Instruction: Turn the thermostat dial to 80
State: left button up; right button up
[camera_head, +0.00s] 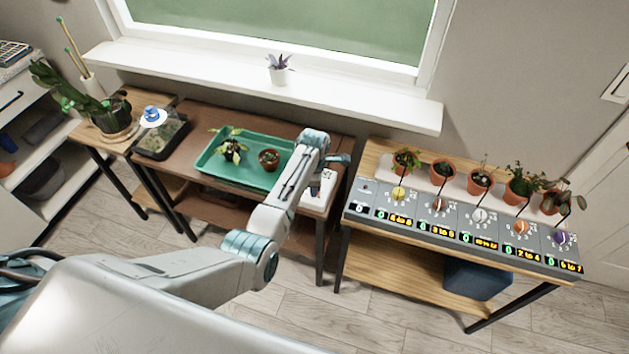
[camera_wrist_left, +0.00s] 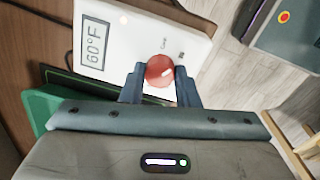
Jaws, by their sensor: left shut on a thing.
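The thermostat is a white box (camera_head: 318,195) at the right end of the brown table, partly hidden by my left arm in the head view. In the left wrist view the thermostat (camera_wrist_left: 125,45) shows a display (camera_wrist_left: 94,44) reading 60°F and a round red dial (camera_wrist_left: 160,68). My left gripper (camera_head: 334,162) is over the thermostat. In the left wrist view its two fingers (camera_wrist_left: 160,82) are shut on the red dial, one on each side. My right gripper is not in view.
A green tray (camera_head: 212,172) with two potted plants lies left of the thermostat. A grey control panel (camera_head: 450,226) with several knobs stands right, across a gap, with several potted plants behind it. A glass-lidded box (camera_head: 160,140) is farther left.

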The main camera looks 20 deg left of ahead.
pick_arm(q)
jog(key=m+p, duration=0.1)
jog(key=m, duration=0.1)
jog(key=m+p, duration=0.1)
jog(key=m, duration=0.1)
jog(key=shift+r+m, duration=0.2)
jog(key=shift+m, duration=0.1)
jog(key=m+p, duration=0.1)
jog(key=m, duration=0.4)
jog(key=shift+m+p, duration=0.3)
jog(key=shift+p, duration=0.1)
jog(key=m+p, duration=0.1)
jog(key=m, duration=0.5)
jog(key=shift+w+f, duration=0.1)
jog(key=m, duration=0.4)
jog(key=shift+m, duration=0.7)
jog(key=o, duration=1)
